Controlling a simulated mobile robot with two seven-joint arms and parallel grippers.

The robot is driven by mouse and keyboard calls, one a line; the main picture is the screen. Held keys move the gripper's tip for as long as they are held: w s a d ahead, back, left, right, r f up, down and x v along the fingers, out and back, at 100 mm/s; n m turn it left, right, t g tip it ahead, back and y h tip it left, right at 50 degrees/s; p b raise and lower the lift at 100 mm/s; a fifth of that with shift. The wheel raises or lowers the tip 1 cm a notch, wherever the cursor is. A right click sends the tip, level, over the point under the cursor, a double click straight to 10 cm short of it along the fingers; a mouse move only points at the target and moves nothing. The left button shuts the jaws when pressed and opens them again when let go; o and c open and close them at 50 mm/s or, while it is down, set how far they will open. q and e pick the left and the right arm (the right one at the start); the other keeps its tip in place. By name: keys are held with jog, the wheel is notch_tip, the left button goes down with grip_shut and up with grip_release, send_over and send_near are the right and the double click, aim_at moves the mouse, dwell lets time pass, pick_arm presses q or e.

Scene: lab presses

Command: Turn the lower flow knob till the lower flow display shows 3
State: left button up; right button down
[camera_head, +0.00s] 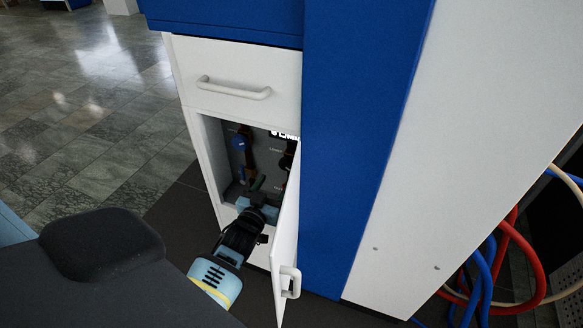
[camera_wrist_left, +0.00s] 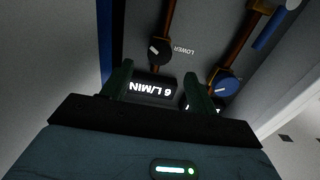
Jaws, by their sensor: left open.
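The lower flow knob (camera_wrist_left: 159,50) is a small black round knob beside the upside-down word LOWER in the left wrist view. The lower flow display (camera_wrist_left: 152,89) shows white L/MIN text upside down; its digit looks like 6. In the head view the black knob (camera_head: 287,162) is partly hidden by the cabinet door, and the display (camera_head: 285,134) is cut off by it. My left gripper (camera_head: 257,184) reaches into the cabinet opening, open and empty. Its green fingertips (camera_wrist_left: 156,75) appear on either side of the knob's line, apart from it. My right gripper is not in view.
A blue knob (camera_wrist_left: 224,82) and a second, partly hidden display (camera_wrist_left: 200,108) are beside the lower ones. The open white door (camera_head: 287,230) stands close right of my left gripper. A drawer (camera_head: 240,80) is above the opening. Hoses (camera_head: 512,245) hang at far right.

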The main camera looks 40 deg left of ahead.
aim_at(285, 167)
pick_arm(q)
jog(key=shift+b+x, duration=0.45)
jog(key=shift+x, duration=3.4)
jog(key=c, duration=1)
